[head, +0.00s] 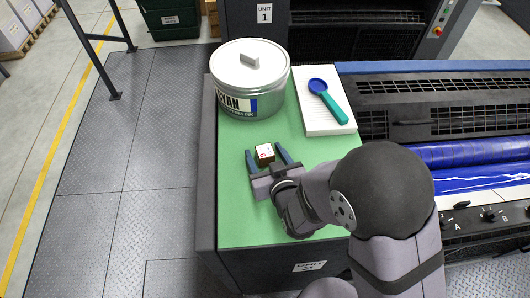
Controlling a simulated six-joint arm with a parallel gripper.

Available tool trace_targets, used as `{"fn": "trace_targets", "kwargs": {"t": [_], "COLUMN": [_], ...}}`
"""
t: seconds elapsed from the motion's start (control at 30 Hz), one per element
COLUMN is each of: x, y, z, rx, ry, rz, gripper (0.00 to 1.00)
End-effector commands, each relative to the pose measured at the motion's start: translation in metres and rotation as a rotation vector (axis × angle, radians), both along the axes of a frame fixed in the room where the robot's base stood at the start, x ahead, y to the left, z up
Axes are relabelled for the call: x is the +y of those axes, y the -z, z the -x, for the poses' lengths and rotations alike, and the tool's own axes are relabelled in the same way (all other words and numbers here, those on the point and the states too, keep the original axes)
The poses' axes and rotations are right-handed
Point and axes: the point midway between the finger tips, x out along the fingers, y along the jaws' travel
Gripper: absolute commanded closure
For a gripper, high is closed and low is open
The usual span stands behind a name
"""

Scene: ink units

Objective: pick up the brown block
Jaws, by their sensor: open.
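The brown block (264,153) is small, with a pale top carrying faint reddish marks. It rests on the green top (233,208) of a dark cabinet, near the middle. My gripper (268,157) is open, with one blue finger to the left of the block and the other to its right. The block sits between the fingers, near their tips. I cannot tell whether either finger touches it.
A printing press (440,110) borders the right side. Green surface in front is clear.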

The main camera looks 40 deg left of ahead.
Motion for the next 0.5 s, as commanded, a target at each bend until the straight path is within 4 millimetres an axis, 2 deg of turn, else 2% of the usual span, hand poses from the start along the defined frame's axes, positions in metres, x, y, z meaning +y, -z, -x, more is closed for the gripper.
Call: {"fn": "trace_targets", "kwargs": {"t": [0.27, 0.3, 0.47, 0.5], "x": [0.0008, 0.0008, 0.0008, 0.0008], "y": [0.0012, 0.0011, 0.0010, 0.0010], "z": [-0.0006, -0.0007, -0.0006, -0.0006], "rx": [0.001, 0.001, 0.001, 0.001], "ry": [0.000, 0.000, 0.000, 0.000], "rz": [0.001, 0.001, 0.001, 0.001], "gripper": [0.42, 0.47, 0.85, 0.87]}}
